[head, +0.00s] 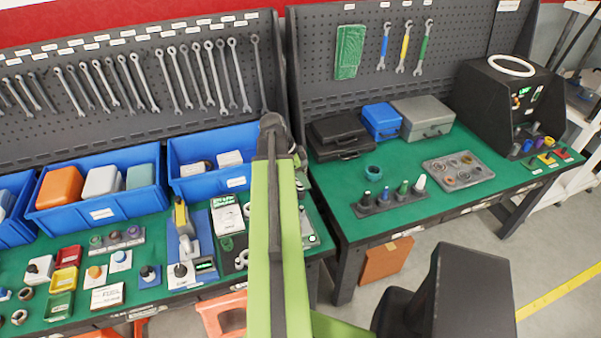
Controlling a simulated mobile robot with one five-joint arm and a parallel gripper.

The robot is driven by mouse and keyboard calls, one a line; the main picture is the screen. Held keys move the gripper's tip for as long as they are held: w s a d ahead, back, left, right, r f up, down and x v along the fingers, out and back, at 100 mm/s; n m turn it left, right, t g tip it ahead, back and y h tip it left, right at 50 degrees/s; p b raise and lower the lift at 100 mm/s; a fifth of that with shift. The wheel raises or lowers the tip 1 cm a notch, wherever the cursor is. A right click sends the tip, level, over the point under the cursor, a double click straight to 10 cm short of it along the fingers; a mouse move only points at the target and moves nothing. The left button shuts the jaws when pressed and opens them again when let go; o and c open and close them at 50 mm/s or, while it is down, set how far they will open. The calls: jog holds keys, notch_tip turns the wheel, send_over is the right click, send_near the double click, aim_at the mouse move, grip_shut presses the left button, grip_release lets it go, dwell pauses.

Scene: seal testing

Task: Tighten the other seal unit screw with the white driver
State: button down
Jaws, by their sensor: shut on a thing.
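A white-topped driver (420,183) stands upright at the right end of a dark rack (375,208) on the right bench, beside black, dark and green ones. The seal unit and its screws cannot be made out with certainty. A black machine (490,100) with a white ring on top and a small green display stands at the right bench's far right; whether it belongs to the seal unit is unclear. My green arm rises through the middle to a dark joint. My gripper does not show, apparently hidden behind the arm, so what it holds cannot be seen.
A grey tray of rings (458,180) lies right of the rack. Black (338,138), blue (381,121) and grey (423,117) cases stand behind. Blue bins (98,212) and small parts crowd the left bench. Bare green surface (335,205) shows left of the rack. My arm hides the gap between benches.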

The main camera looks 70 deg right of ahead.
aim_at(304, 192)
jog(key=shift+s+d+f+b, duration=0.1)
jog(key=shift+d+f+b, duration=0.05)
jog(key=shift+f+b, duration=2.3)
jog(key=shift+s, duration=0.1)
jog(key=shift+f+b, duration=1.45)
jog(key=shift+f, duration=0.1)
dwell(2.8)
jog(key=shift+r, duration=0.15)
jog(key=shift+r+p, duration=2.35)
jog(key=shift+p, duration=0.15)
